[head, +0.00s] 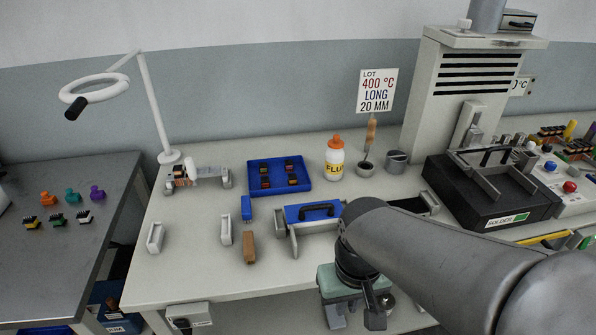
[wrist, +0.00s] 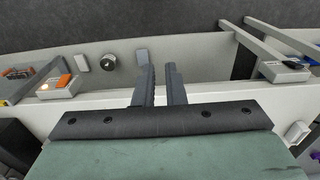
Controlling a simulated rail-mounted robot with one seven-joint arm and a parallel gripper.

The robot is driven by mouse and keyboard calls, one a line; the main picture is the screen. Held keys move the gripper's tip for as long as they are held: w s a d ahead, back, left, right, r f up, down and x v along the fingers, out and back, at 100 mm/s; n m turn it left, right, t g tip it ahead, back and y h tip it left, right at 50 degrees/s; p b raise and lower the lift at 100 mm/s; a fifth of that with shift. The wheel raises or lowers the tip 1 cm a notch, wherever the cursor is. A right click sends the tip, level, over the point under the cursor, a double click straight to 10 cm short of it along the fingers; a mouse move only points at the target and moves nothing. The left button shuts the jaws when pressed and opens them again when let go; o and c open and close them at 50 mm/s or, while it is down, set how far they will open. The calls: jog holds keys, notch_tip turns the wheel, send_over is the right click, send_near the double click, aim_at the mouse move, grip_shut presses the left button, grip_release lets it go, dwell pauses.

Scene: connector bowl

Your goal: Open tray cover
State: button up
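A blue cover with a black handle (head: 314,211) lies on a pale tray-like box near the middle of the bench in the head view. It looks closed, and my arm hides its right part. My gripper (head: 352,312) is in front of the box, near the bench's front edge, with its fingers pointing down. It is apart from the handle. In the wrist view my gripper (wrist: 161,72) shows two dark fingers with a narrow gap and nothing between them. The blue cover cannot be made out in the wrist view.
Behind are a blue tray (head: 256,187) of connectors and a flux bottle (head: 334,160). A black solder unit (head: 490,202) is to the right.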

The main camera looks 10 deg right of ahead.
jog(key=o, duration=0.4)
jog(key=w+r+m, duration=0.2)
jog(key=w+r, duration=0.1)
jog(key=w, duration=0.2)
jog(key=w+r+m, duration=0.3)
jog(key=w, duration=0.3)
jog(key=w+r+m+g, duration=0.1)
jog(key=w+r+m, duration=0.1)
jog(key=w, duration=0.3)
jog(key=shift+w+r+m+p, duration=0.2)
jog(key=shift+r+m+p, duration=0.1)
jog(key=shift+r, duration=0.35)
jog(key=w+r+m+g, duration=0.1)
jog(key=w+r+m, duration=0.1)
jog(key=w+m, duration=0.45)
jog(key=w+r+m+g, duration=0.1)
jog(key=w+r+m, duration=0.25)
jog(key=w, duration=0.65)
jog(key=shift+m, duration=0.3)
jog(key=x, duration=1.2)
jog(key=w+x, duration=0.1)
jog(key=x, duration=0.4)
jog(key=shift+s+d+f, duration=0.1)
jog(key=shift+d+f, duration=0.2)
jog(key=shift+f, duration=0.2)
grip_shut()
